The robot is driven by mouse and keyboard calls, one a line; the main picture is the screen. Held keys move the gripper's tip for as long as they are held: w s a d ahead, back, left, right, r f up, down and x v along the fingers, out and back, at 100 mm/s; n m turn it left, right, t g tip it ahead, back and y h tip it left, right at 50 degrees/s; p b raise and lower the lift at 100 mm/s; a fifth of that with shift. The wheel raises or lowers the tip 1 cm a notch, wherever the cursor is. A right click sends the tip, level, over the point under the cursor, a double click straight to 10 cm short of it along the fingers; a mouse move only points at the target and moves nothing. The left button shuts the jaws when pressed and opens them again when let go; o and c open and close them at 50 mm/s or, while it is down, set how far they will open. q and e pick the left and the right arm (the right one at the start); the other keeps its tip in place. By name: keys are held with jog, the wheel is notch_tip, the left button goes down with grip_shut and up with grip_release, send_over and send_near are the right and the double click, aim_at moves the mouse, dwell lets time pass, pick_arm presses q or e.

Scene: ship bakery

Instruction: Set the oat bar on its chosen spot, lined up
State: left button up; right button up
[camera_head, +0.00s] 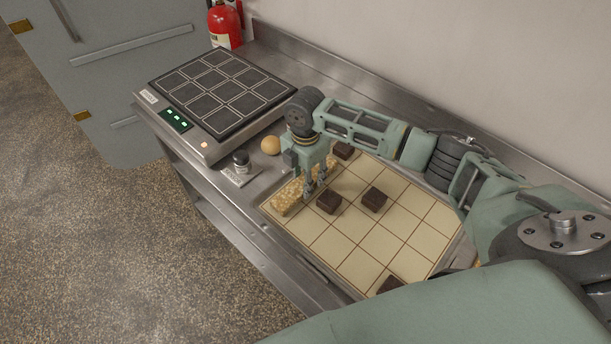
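The oat bar (287,198) is a long golden-tan bar at the left end of the cream gridded mat (420,237). It lies at a slant, and my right gripper covers part of it. My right gripper (315,186) points down at the bar, its fingertips at or just in front of the bar's near side. I cannot tell whether the fingers are closed on it or whether the bar touches the mat. My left gripper is not in view.
Dark brown blocks sit on the mat, including one near the gripper (328,202) and one farther right (374,199). A round tan ball (270,145), a small dark-topped jar (240,161) and a black-topped grid unit (222,91) stand left. Several mat cells are empty.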

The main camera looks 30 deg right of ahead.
jog(key=o, duration=1.3)
jog(key=shift+f, duration=0.1)
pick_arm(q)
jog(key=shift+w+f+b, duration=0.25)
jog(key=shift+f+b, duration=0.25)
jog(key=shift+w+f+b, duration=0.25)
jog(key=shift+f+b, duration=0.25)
pick_arm(e)
notch_tip(320, 180, up, 12)
jog(key=shift+r, duration=0.2)
